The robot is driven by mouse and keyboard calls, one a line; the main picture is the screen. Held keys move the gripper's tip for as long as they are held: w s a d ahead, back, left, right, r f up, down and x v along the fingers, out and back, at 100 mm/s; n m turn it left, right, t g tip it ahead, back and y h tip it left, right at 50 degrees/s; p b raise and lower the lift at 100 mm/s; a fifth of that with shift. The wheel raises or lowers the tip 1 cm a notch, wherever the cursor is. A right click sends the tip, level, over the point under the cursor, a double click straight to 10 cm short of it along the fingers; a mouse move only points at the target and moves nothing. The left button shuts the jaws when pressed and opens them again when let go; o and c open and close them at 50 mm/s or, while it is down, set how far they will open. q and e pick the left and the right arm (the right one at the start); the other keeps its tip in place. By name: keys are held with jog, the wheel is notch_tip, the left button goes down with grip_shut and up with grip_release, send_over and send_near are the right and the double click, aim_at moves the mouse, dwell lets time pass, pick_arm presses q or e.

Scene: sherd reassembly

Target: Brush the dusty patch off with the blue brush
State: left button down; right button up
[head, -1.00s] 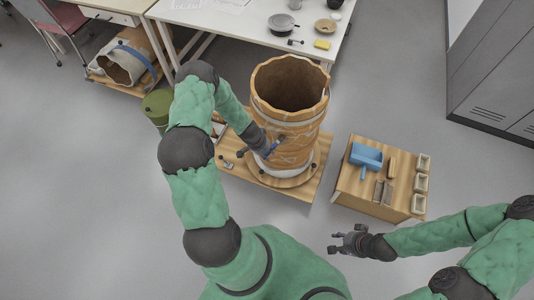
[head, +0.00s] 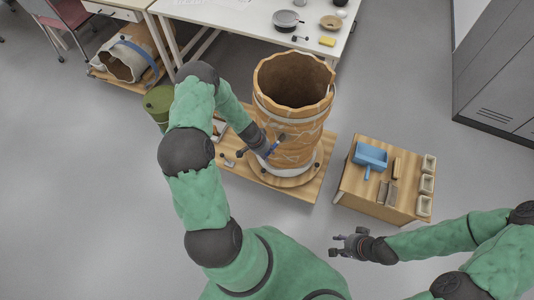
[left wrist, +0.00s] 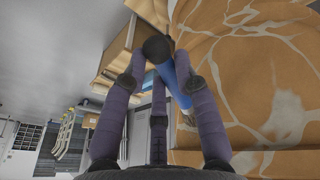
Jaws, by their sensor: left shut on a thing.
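The large orange-brown vessel (head: 290,125), with pale mended seams, stands upright on a round wooden board and fills the right of the left wrist view (left wrist: 245,65). My left gripper (head: 272,148) is at the vessel's near left side, shut on the blue brush. The blue brush (left wrist: 183,72) shows between the fingers in the left wrist view, its dark end near the fingertips. Whether its bristles touch the wall is unclear. Pale areas show on the wall, but I cannot tell which is the dusty patch. My right gripper (head: 346,243) is open and empty, away from the vessel.
A wooden stand (head: 345,180) to the right holds a blue dustpan (head: 370,156), small blocks and several pale trays. A white table (head: 240,15) with a pan and a yellow sponge (head: 327,41) stands behind. Grey floor is free around the stand.

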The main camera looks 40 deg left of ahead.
pick_arm(q)
jog(key=shift+f+b, duration=3.85)
jog(key=shift+b, duration=0.3)
jog(key=shift+w+p+v, duration=0.15)
jog(key=shift+p+v, duration=0.35)
jog(key=shift+v, duration=0.5)
jog(key=shift+w+p+v, duration=0.15)
jog(key=shift+p+v, duration=0.3)
jog(key=shift+v, duration=0.55)
jog(key=shift+w+a+r+p, duration=0.1)
jog(key=shift+r+p, duration=1)
jog(key=shift+r, duration=0.7)
jog(key=shift+a+r+p, duration=0.1)
jog(key=shift+r+p, duration=1)
jog(key=shift+r, duration=0.7)
jog(key=shift+s+d+f+b, duration=0.2)
jog(key=shift+s+d+b, duration=0.15)
jog(key=shift+s+b, duration=0.45)
jog(key=shift+s+d+r+b, duration=0.1)
jog(key=shift+s+d+b, duration=0.2)
jog(key=shift+s+b, duration=0.35)
jog(key=shift+s+d+f+b, duration=0.1)
jog(key=shift+s+d+b, duration=0.2)
jog(key=shift+s+b, duration=0.35)
jog(key=shift+s+d+r+b, duration=0.1)
jog(key=shift+s+d+b, duration=0.25)
jog(key=shift+s, duration=0.4)
